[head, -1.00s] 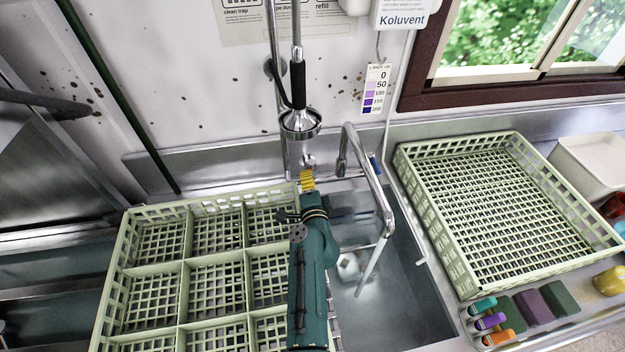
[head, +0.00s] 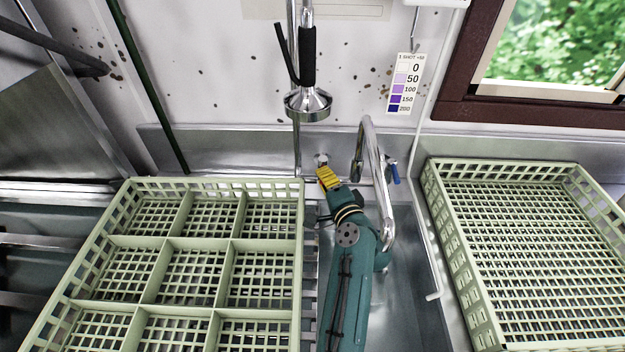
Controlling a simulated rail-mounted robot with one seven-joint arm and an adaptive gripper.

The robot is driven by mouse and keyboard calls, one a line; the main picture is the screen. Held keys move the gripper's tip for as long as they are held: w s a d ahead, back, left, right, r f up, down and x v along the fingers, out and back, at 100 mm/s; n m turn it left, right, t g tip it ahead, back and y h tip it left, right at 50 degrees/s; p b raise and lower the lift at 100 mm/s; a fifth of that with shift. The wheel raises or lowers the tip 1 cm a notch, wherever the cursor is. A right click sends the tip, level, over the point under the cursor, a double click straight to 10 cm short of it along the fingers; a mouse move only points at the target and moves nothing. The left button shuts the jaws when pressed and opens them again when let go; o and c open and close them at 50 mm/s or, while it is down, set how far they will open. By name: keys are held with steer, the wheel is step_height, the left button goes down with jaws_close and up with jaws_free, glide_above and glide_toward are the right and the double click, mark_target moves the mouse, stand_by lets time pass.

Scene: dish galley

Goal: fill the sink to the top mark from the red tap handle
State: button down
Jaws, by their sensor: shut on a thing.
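The chrome tap spout (head: 371,145) arches over the sink (head: 408,300), a grey-blue basin partly covered by my arm. A blue tap handle (head: 394,173) shows to the right of the spout. The red tap handle does not show; my gripper covers the spot left of the spout. My gripper (head: 327,176), with yellow fingers, is shut there, below a small chrome fitting (head: 321,160) on the back wall. I cannot clearly see a stream under the spout, the water level or the top mark.
A green compartment rack (head: 170,240) stands left of the sink, close beside my arm. Another green rack (head: 440,225) stands on the right. A spray head (head: 308,105) hangs above my gripper. A white pipe (head: 427,130) runs down the wall right of the tap.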

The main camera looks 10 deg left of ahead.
steer(key=shift+a+f, duration=0.1)
steer(key=shift+a, duration=0.05)
steer(key=c, duration=1.1)
jaws_free()
steer(key=shift+o, duration=0.2)
steer(key=shift+s, duration=0.1)
steer(key=v, duration=1.2)
